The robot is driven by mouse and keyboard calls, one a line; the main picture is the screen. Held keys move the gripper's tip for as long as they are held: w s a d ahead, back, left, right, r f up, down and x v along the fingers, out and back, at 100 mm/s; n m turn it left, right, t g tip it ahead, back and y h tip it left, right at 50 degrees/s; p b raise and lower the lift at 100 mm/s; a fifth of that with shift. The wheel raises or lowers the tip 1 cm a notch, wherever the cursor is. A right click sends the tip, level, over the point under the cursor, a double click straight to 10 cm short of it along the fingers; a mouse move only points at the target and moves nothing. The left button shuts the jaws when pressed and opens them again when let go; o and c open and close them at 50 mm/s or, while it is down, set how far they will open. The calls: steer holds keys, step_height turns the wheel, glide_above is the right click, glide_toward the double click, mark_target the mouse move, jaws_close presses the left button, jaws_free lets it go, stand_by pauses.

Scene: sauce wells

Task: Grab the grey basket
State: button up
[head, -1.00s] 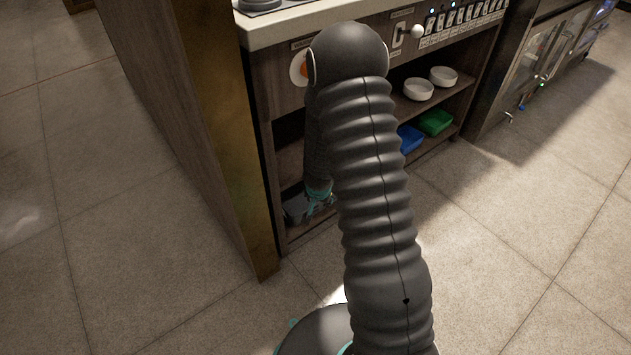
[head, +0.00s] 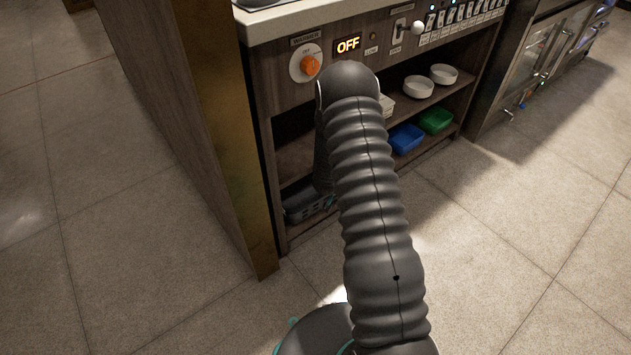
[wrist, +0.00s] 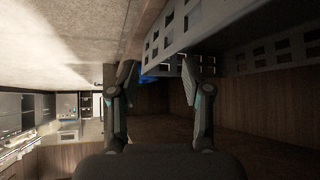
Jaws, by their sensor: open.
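The grey basket (head: 306,209) sits on the lower shelf at its left end, partly hidden behind my arm in the head view. In the wrist view, its pale, slotted wall (wrist: 178,38) fills the upper middle and right. My gripper (wrist: 159,72) is open, with its two fingers apart. The edge of the basket wall shows between and just past the fingertips, and the right finger overlaps the basket in the picture. I cannot tell whether either finger touches it. In the head view my gripper is mostly hidden behind my arm.
A blue basket (head: 406,139) and a green basket (head: 436,121) stand farther right on the lower shelf. White bowls (head: 418,87) are on the shelf above. A wooden side panel (head: 215,130) stands close on the left. The floor (head: 500,230) to the right is clear.

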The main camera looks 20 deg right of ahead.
steer(key=shift+w+d+f, duration=0.25)
steer(key=shift+d+f, duration=0.05)
steer(key=shift+f, duration=0.15)
steer(key=f, duration=0.1)
steer(key=w+d+f, duration=0.1)
steer(key=f, duration=0.1)
steer(key=shift+w+d+f+b, duration=0.2)
steer(key=shift+w+f+b, duration=0.05)
steer(key=shift+b, duration=0.1)
steer(key=shift+w+d+f, duration=0.35)
steer(key=shift+d+f, duration=0.05)
steer(key=shift+f, duration=0.05)
